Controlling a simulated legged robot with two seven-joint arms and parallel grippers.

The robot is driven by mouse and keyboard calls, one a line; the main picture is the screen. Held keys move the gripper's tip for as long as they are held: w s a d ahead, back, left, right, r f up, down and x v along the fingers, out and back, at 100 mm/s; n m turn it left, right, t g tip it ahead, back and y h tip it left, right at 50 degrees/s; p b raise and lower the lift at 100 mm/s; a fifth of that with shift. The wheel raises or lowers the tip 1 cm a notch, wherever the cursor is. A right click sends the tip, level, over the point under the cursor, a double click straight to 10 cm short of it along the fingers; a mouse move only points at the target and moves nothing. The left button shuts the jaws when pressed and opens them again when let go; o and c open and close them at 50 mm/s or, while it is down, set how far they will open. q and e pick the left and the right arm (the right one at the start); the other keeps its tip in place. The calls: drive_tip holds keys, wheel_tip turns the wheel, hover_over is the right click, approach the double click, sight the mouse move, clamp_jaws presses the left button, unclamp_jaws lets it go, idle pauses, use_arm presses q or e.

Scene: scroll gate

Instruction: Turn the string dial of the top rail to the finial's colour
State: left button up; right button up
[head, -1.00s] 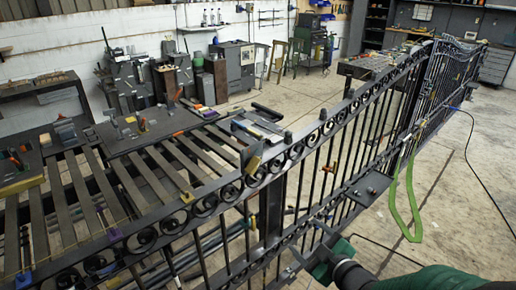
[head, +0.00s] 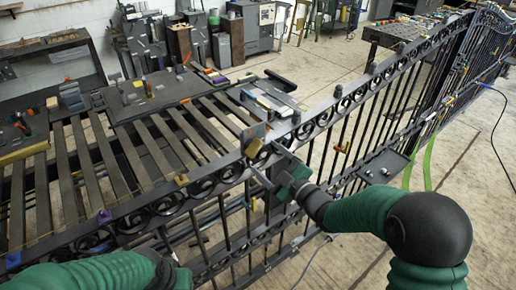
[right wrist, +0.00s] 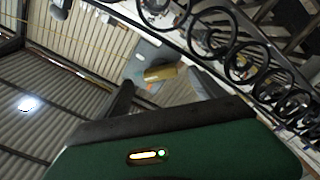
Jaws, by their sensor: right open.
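The black scroll-topped gate rail (head: 205,184) runs diagonally through the head view. A grey plate with a brass-yellow block (head: 254,147) sits at the top rail; it also shows in the right wrist view (right wrist: 160,73). I cannot make out a dial face or string on it. My right gripper (head: 263,157) is open, its two fingers pointing at this plate. In the right wrist view the plate lies beyond and between the fingertips (right wrist: 162,88), with no clear contact. Dark finial-like knobs (head: 296,118) stand on the rail. My left forearm shows at the bottom left; its fingers are out of frame.
A slatted dark bench (head: 75,170) stands behind the gate on the left. Yellow (head: 181,180), purple (head: 104,216) and blue (head: 13,259) tabs sit along the rail. A flat dark tray (head: 385,166) is on the gate to the right. Open floor lies at the right.

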sight(257, 152)
drive_tip(key=x, duration=0.3)
drive_tip(key=shift+w+d+r, duration=0.1)
drive_tip(key=shift+w+d, duration=0.05)
drive_tip(key=shift+d, duration=0.05)
drive_tip(key=shift+w+a, duration=0.25)
drive_tip(key=shift+a, duration=0.05)
drive_tip(key=shift+w+a+p, duration=0.1)
drive_tip(key=shift+a+p, duration=0.2)
drive_tip(key=shift+a, duration=0.45)
drive_tip(key=shift+c, duration=0.5)
drive_tip(key=shift+w, duration=0.1)
drive_tip(key=shift+c, duration=1.1)
drive_tip(key=shift+d, duration=0.35)
drive_tip(key=c, duration=1)
use_arm(q)
drive_tip(key=shift+s+r, duration=0.1)
drive_tip(key=shift+r, duration=0.4)
use_arm(e)
drive_tip(key=shift+c, duration=0.2)
